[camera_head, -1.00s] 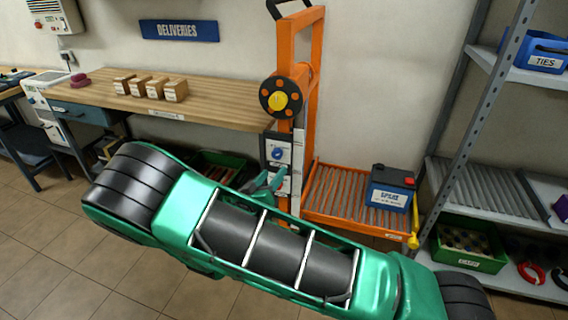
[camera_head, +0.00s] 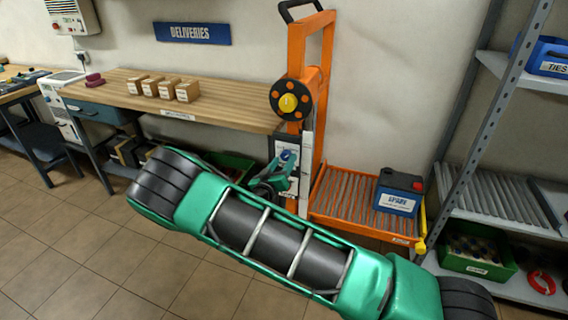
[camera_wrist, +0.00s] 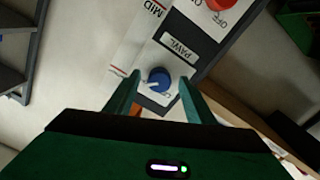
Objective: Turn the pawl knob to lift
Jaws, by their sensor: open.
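The blue pawl knob (camera_wrist: 159,79) sits on a white panel under a "PAWL" label (camera_wrist: 180,48) in the wrist view. The knob has a pale mark on its left side; the wording around it is too small to read. My gripper (camera_wrist: 158,88) is open, with one finger on each side of the knob; I cannot tell whether either touches it. In the head view the knob (camera_head: 287,155) shows on the panel of the orange lift (camera_head: 326,95), and my green gripper (camera_head: 282,178) is close to it, covering the panel's lower part.
A red knob (camera_wrist: 218,3) marked "OFF" is on the same panel. The lift's roller platform (camera_head: 345,203) holds a "SPARE" battery (camera_head: 399,193). A wooden bench (camera_head: 225,108) with small boxes stands left of the lift; a metal shelf (camera_head: 486,130) stands at right.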

